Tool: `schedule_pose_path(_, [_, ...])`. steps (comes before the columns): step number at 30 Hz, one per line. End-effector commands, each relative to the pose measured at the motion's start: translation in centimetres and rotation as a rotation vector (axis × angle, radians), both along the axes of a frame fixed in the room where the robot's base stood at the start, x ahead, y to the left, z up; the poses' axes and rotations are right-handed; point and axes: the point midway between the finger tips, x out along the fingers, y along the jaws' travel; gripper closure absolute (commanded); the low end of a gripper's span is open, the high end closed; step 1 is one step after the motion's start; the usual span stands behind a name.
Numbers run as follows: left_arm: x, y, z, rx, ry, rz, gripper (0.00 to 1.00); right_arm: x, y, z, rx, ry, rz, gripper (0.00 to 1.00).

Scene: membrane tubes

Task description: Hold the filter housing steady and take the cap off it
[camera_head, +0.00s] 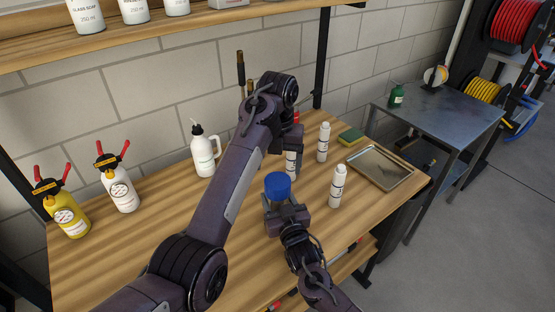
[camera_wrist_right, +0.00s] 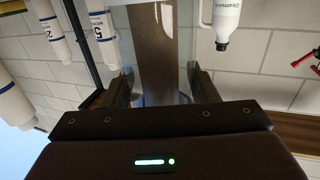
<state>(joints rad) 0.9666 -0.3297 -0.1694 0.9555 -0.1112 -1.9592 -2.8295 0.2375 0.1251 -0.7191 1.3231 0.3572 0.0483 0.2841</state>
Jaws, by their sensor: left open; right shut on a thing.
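The filter housing, a clear cylinder with a blue cap (camera_head: 277,185) on top, is upright above the front middle of the workbench. My right gripper (camera_head: 287,216) is shut around the housing's body, below the cap. My left forearm hides part of the bench, and the left fingertips are hard to make out.
White labelled cartridges stand at the right (camera_head: 338,187), farther back (camera_head: 323,142) and close by my left gripper (camera_head: 291,163). A metal tray (camera_head: 401,180) and a sponge (camera_head: 350,135) lie at the right. A white spray bottle (camera_head: 203,153) and two red-handled bottles (camera_head: 119,190) stand left.

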Motion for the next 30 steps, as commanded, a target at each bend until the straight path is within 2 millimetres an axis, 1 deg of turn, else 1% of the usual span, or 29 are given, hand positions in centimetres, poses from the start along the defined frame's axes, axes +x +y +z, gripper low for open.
schedule_pose_path(9, [-0.1, 0.1, -4.9, 0.002, 0.003, 0.001, 0.21, 0.1, 0.0, 0.2, 0.002, -0.003, 0.0, 1.0])
schedule_pose_path(12, [0.0, 0.1, -6.1, 0.001, 0.003, 0.001, 0.21, 0.0, 0.0, 0.2, 0.002, -0.003, 0.0, 1.0])
schedule_pose_path(18, [0.0, 0.0, -7.3, 0.001, 0.001, 0.001, 0.21, 0.0, 0.0, 0.2, 0.002, -0.003, 0.0, 1.0])
schedule_pose_path(26, [0.0, 0.0, -7.4, 0.001, 0.001, 0.001, 0.21, 0.0, 0.0, 0.2, 0.002, -0.003, 0.0, 1.0])
schedule_pose_path(30, [0.0, 0.1, -7.4, 0.001, 0.001, 0.001, 0.39, 0.0, 0.0, 0.2, 0.002, -0.003, 0.0, 1.0])
